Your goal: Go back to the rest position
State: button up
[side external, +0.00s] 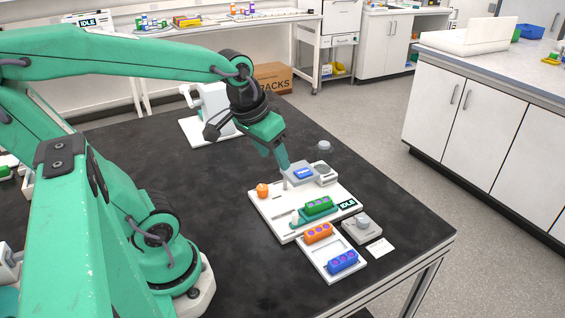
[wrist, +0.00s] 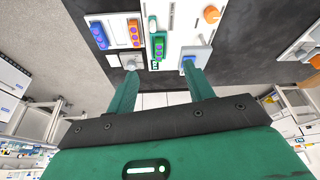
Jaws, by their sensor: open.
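My gripper (side external: 284,172) hangs over the far side of the white board (side external: 268,208), close to a grey block with a blue top (side external: 303,174). In the wrist view, my gripper's two green fingers (wrist: 160,78) stand wide apart with nothing between them. I cannot tell whether a finger touches the grey block. A green rack with purple tops (side external: 318,205) sits on the board beside an IDLE label. It also shows in the wrist view (wrist: 159,46).
An orange knob (side external: 262,190) stands on the board's left. A white tray (side external: 318,262) in front holds an orange rack (side external: 318,232) and a blue rack (side external: 343,261). A grey device with a round knob (side external: 362,226) is beside it.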

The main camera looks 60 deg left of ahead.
jog(key=shift+s+d+r+m+t+h, duration=0.1)
jog(key=shift+s+d+r+m+t, duration=0.25)
jog(key=shift+s+d, duration=0.25)
jog(key=shift+s+d+r+m+t+h, duration=0.1)
jog(key=shift+s+d+r+m, duration=0.2)
jog(key=shift+s+d+m, duration=0.3)
jog(key=shift+s+d+r+m+t+h, duration=0.1)
jog(key=shift+s+d+r+m+t, duration=0.2)
jog(key=shift+s+d, duration=0.25)
